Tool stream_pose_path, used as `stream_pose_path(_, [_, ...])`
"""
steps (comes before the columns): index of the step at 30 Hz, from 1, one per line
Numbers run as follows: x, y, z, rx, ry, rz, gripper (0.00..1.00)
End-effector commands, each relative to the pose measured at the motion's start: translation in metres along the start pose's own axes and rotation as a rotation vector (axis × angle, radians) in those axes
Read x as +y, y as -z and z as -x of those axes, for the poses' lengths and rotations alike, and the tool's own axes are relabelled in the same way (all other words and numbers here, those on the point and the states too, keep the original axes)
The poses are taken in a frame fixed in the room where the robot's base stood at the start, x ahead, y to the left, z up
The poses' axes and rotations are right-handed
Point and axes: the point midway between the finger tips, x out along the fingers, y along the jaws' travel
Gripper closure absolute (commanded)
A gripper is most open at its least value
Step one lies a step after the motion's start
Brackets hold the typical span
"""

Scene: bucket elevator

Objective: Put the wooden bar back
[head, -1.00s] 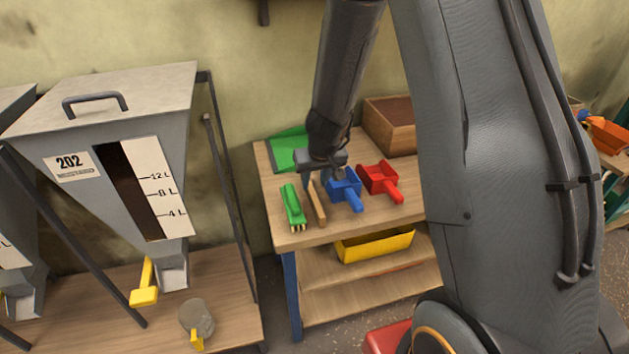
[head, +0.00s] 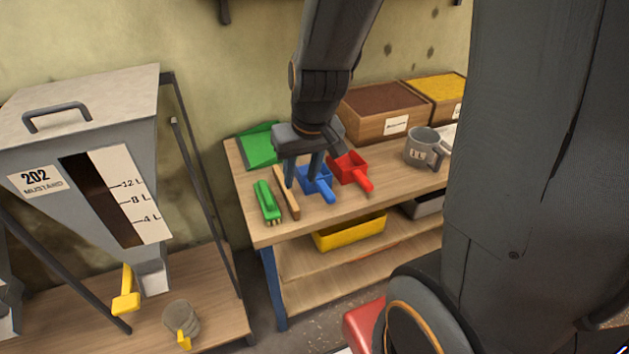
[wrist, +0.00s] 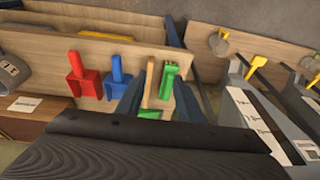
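The wooden bar (head: 286,192) lies on the tabletop between a green brush (head: 267,201) and a blue scoop (head: 318,184). My gripper (head: 303,178) is above the table, over the space between the bar and the blue scoop, with its two blue fingers apart and nothing seen held. In the wrist view the bar (wrist: 150,83) and the green brush (wrist: 168,80) show between the fingers of my gripper (wrist: 157,92). The near end of the bar is hidden there. I cannot tell how high the fingertips are above the table.
A red scoop (head: 350,168) lies right of the blue one, with a green dustpan (head: 259,148) behind. A metal jug (head: 424,147) and wooden boxes (head: 384,124) stand further right. Hopper 202 (head: 90,170) stands left. A yellow bin (head: 350,233) is on the lower shelf.

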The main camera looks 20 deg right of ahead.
Motion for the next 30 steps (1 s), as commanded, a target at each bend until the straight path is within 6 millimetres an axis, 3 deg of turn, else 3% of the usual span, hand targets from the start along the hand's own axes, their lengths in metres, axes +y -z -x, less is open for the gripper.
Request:
stream_pose_path(3, [0.005,-0.028,0.020,-0.026,-0.026,-0.003,0.66])
stream_pose_path(6, [0.009,-0.042,0.028,-0.041,-0.042,-0.007,0.66])
stream_pose_path(18, [0.011,-0.048,0.030,-0.049,-0.050,-0.009,0.66])
stream_pose_path(23, [0.011,-0.050,0.017,-0.059,-0.050,-0.009,0.66])
stream_pose_path(30, [0.013,-0.061,-0.029,-0.103,-0.049,-0.010,0.66])
